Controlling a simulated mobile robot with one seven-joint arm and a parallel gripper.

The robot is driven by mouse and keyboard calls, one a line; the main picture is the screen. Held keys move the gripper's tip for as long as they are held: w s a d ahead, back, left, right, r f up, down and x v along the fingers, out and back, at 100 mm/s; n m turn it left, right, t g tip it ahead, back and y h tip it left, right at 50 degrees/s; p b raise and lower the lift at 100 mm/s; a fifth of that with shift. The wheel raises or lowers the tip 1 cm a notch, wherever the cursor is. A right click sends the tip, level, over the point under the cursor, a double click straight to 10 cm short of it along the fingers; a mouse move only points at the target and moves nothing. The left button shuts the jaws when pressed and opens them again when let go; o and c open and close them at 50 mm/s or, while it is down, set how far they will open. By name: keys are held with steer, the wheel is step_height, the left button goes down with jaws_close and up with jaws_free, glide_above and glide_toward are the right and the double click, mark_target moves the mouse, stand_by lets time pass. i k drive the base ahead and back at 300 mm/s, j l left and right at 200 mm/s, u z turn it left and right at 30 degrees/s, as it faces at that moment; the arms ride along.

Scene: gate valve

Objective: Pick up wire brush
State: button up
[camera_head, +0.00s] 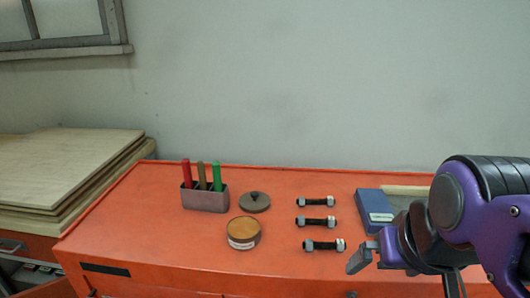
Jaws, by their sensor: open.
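No wire brush can be made out for certain. A tan wooden strip (408,190) lies at the right behind a blue box, and my arm hides its right part; I cannot tell whether it is the brush. A brown handle (202,175) stands in a grey metal holder (205,201) between a red handle (186,173) and a green handle (217,176); their lower ends are hidden. My gripper (372,256) is open and appears empty, at the right over the front part of the orange bench top, in front of the blue box.
The orange bench top (150,222) also bears a grey knobbed lid (255,202), an open round tin (243,233), three bolts with nuts (317,222) and the blue box (373,205). Stacked boards (70,165) stand at the left. A wall is behind. The bench's left front is clear.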

mark_target(201, 173)
steer(key=j, duration=1.8)
steer(key=k+j, duration=0.15)
steer(key=k, duration=0.35)
steer(key=k+j, duration=0.1)
steer(key=k, duration=0.45)
steer(key=i+l, duration=0.1)
steer(key=i, duration=0.95)
